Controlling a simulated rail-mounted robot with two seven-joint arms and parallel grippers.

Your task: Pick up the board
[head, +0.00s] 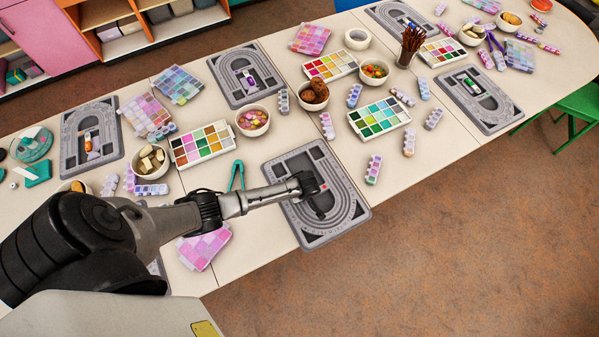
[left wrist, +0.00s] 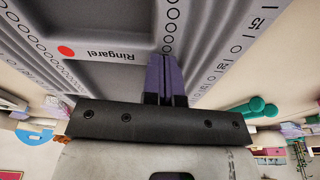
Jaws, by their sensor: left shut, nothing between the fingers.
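A grey bead board (head: 341,216) with curved grooves lies flat on the table near its front edge, in the middle of the head view. My left gripper (head: 321,186) is over this board, with its arm covering part of the board's left side. In the left wrist view the purple fingers (left wrist: 165,75) are shut together with nothing between them. The grey board (left wrist: 110,25) fills the top of that view, with a red dot, lettering and scale marks. Whether the fingertips touch the board cannot be told. My right gripper is not in view.
More grey boards lie on the table, one at the back (head: 226,73) and one at the right (head: 462,104). A paint palette (head: 170,150), a green palette (head: 400,112), a bowl of beads (head: 240,127) and teal-handled pliers (head: 236,172) are near. Floor is open beyond the front edge.

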